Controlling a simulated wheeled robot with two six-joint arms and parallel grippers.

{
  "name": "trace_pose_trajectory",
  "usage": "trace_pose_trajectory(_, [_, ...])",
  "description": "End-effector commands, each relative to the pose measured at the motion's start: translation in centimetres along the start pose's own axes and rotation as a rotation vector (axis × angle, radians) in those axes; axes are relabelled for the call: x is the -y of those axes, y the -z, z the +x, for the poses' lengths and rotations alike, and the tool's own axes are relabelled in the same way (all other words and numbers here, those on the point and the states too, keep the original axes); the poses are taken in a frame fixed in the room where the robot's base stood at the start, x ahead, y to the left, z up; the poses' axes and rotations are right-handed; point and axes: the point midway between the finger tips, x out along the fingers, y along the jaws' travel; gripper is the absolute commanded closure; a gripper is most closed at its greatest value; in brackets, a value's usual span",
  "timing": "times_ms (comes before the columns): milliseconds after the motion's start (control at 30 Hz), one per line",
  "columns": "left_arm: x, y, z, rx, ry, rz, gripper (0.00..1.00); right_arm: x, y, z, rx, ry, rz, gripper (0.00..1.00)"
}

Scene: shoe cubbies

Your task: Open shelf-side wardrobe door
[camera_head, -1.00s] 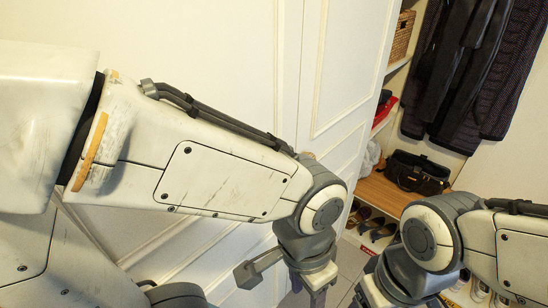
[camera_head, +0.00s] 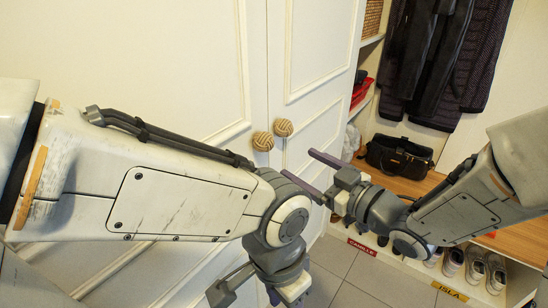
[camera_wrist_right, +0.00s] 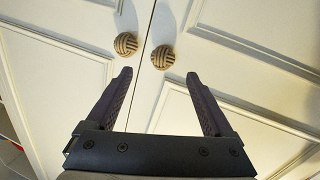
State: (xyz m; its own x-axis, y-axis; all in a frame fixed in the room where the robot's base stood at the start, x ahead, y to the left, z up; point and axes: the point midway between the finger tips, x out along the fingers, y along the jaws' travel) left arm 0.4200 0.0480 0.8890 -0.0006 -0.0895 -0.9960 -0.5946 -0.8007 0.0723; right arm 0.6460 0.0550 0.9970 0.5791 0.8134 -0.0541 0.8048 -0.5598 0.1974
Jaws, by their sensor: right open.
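Two white wardrobe doors meet at a seam, each with a round woven knob. The shelf-side door (camera_head: 320,55) is the right one in the head view, with its knob (camera_head: 283,127) close to the left door's knob (camera_head: 263,141). Both doors look shut. My right gripper (camera_head: 297,163) is open and empty, pointing at the doors just below the knobs. In the right wrist view its spread fingers (camera_wrist_right: 160,73) frame the seam, and both knobs (camera_wrist_right: 126,44) (camera_wrist_right: 163,57) lie beyond the tips, not visibly touched.
Right of the doors are open cubbies with a wooden bench (camera_head: 413,185), a black bag (camera_head: 398,157) and hanging coats (camera_head: 435,50). Several shoes (camera_head: 453,260) sit below, with name labels (camera_head: 450,291) on the edge. Tiled floor (camera_head: 365,280) is clear in front.

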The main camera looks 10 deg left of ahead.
Motion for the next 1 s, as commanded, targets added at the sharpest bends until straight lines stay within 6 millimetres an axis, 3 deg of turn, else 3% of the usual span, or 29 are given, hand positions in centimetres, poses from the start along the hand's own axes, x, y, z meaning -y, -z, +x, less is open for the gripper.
trace_pose_trajectory(100, [0.0, 0.0, 0.3, 0.0, 0.0, 0.0, 0.5, 0.3, 0.2, 0.0, -0.05, 0.02, 0.006, 0.14])
trace_pose_trajectory(267, [-0.1, 0.1, -1.0, -0.001, 0.0, 0.0, 0.5, 0.3, 0.9, 1.4, -0.061, 0.027, 0.009, 0.14])
trace_pose_trajectory(333, [-0.1, 0.1, -1.8, -0.001, 0.0, 0.0, 0.5, 0.4, 1.0, 2.5, -0.058, 0.028, 0.009, 0.14])
trace_pose_trajectory(700, [-0.1, 0.1, -1.9, 0.0, 0.0, 0.0, 0.5, 0.6, 1.0, 8.9, -0.06, 0.024, 0.005, 0.14])
trace_pose_trajectory(1000, [-0.1, 0.1, -2.0, 0.0, 0.0, 0.0, 0.5, 0.5, 1.1, 10.3, -0.06, 0.022, 0.005, 0.14])
